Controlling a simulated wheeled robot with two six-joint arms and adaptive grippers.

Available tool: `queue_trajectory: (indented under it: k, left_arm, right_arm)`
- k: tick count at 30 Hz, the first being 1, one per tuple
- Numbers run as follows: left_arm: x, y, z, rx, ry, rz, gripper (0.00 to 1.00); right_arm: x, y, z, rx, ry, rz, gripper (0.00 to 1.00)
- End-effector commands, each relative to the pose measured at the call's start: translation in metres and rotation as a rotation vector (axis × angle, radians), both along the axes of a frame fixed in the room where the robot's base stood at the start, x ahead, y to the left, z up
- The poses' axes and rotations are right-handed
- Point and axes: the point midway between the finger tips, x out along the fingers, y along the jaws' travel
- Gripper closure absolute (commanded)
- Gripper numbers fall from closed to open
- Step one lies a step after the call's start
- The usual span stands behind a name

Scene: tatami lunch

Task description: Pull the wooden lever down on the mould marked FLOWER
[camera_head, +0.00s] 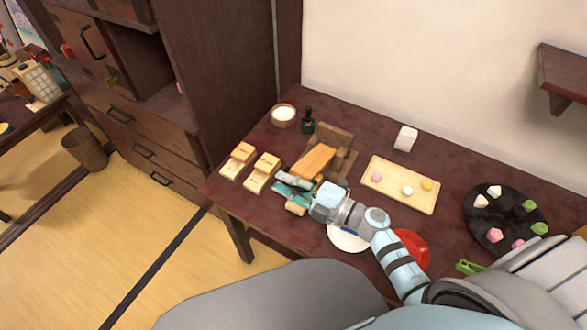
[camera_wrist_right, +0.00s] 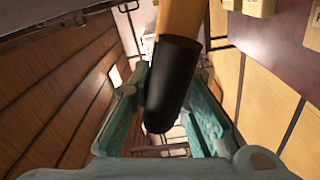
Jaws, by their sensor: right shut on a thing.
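A wooden lever (camera_wrist_right: 180,18) with a black grip (camera_wrist_right: 172,85) lies between the teal fingers of my right gripper (camera_head: 291,187) in the right wrist view. The gripper is shut on this black grip. In the head view an orange-brown wooden bar (camera_head: 314,160), apparently this lever, slopes down toward the gripper from a dark wooden press (camera_head: 335,134). Two pale wooden blocks (camera_head: 238,161) (camera_head: 262,172) stand left of the gripper. Another light wooden piece (camera_head: 297,208) is partly hidden under it. I cannot read the word FLOWER on any of them. My left gripper is out of view.
A wooden tray (camera_head: 398,202) with small sweets lies right of the press. A black round plate (camera_head: 485,225), a white plate (camera_head: 345,242) and a red plate (camera_head: 412,248) are on the dark table. A dark bottle (camera_head: 308,122) and a bowl (camera_head: 284,115) stand behind.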

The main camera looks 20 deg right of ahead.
Motion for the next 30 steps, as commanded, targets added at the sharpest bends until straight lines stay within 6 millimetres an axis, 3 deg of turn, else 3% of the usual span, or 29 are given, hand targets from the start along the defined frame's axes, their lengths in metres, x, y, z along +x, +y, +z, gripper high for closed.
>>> queue_trajectory:
  k: [1, 3, 12, 30]
  left_arm:
    - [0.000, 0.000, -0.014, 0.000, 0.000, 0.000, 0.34]
    - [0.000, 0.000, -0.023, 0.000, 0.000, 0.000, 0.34]
    - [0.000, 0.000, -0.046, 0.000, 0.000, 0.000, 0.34]
    - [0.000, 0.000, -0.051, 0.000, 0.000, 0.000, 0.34]
  right_arm:
    - [-0.002, 0.002, -0.015, -0.027, -0.025, -0.001, 1.00]
    - [-0.004, 0.005, -0.025, -0.068, -0.058, -0.001, 1.00]
    - [-0.009, 0.010, -0.055, -0.126, -0.106, -0.003, 1.00]
    - [-0.010, 0.010, -0.062, -0.124, -0.105, -0.004, 1.00]
